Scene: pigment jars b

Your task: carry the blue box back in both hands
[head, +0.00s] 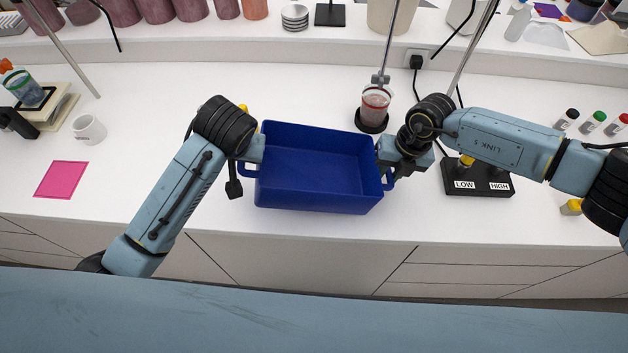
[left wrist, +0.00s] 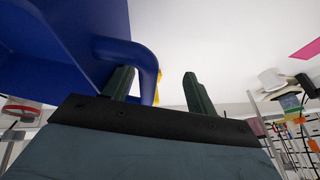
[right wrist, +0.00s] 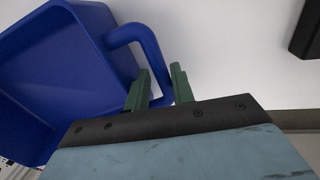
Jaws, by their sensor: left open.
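The blue box (head: 315,196) is an empty open-topped bin with a loop handle at each end, in the middle of the white counter, near its front edge. It looks level; I cannot tell whether its base touches the counter. My left gripper (head: 250,158) is at the left handle. In the left wrist view the left handle (left wrist: 149,66) lies between the spread fingers (left wrist: 157,88), with clear space beside it. My right gripper (head: 386,160) is at the right handle. In the right wrist view its fingers (right wrist: 160,86) are close on either side of the right handle (right wrist: 155,52).
A glass of reddish liquid (head: 375,105) stands on a black base just behind the box's right end. A black LOW/HIGH block (head: 478,180) is to the right. A white mug (head: 89,130) and pink sheet (head: 62,180) lie left. The counter behind the box is mostly clear.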

